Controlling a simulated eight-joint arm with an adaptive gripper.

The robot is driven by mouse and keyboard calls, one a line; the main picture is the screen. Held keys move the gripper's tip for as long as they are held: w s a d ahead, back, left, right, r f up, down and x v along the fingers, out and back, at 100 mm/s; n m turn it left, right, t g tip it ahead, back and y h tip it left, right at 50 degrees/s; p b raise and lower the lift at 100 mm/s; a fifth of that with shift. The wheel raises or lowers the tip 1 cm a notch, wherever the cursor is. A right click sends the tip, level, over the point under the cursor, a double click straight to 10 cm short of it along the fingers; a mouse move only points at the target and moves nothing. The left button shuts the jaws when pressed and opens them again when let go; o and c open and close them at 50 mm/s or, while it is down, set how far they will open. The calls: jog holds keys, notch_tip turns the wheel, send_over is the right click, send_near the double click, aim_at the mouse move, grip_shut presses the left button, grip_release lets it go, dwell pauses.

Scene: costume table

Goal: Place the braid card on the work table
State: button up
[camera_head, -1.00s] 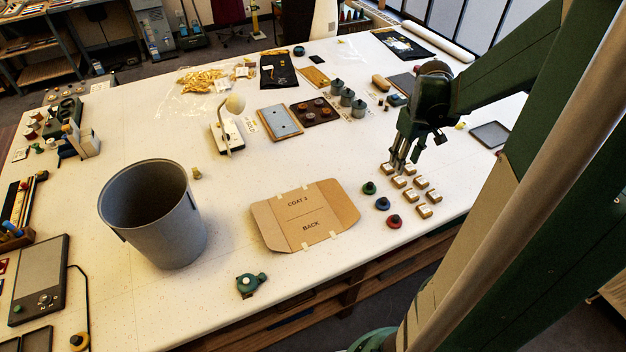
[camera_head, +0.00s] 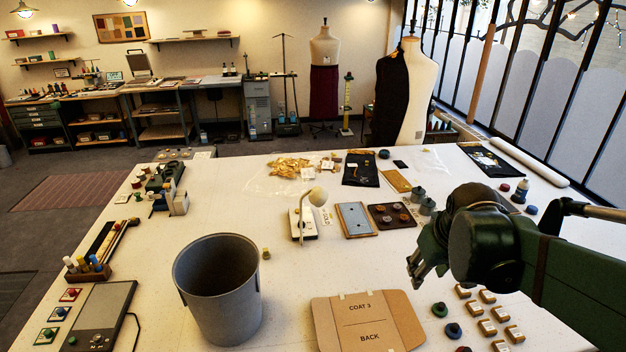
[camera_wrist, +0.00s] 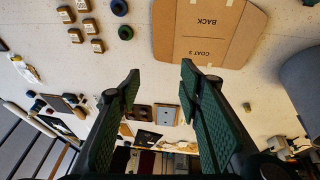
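The work table (camera_head: 145,255) is a large white speckled surface filling the middle of the head view. My gripper (camera_head: 416,268) is above its right side, left of the dark green wrist. In the wrist view my gripper (camera_wrist: 160,72) has its two green padded fingers apart with nothing between them. I cannot tell for sure which item is the braid card. A small tan card (camera_head: 397,181) lies at the back beside a black cloth (camera_head: 361,169). A heap of gold braid (camera_head: 290,167) lies on clear plastic to its left.
A grey bin (camera_head: 217,300) stands at the front, left of a cardboard folder (camera_head: 368,322) marked COAT 3 BACK. Several gold-topped blocks (camera_head: 487,327) sit at front right. A small lamp (camera_head: 303,222) stands mid-table. Bare table lies left of the lamp.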

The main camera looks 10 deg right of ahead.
jog(key=s+a+r+t, duration=0.1)
jog(key=s+a, duration=0.2)
jog(key=a, duration=0.4)
jog(key=s+a+r+t+y, duration=0.1)
jog(key=s+a+r+t, duration=0.1)
jog(key=a, duration=0.5)
jog(key=shift+s+a+r, duration=0.25)
jog(key=shift+s+a, duration=0.15)
jog(key=shift+s, duration=0.45)
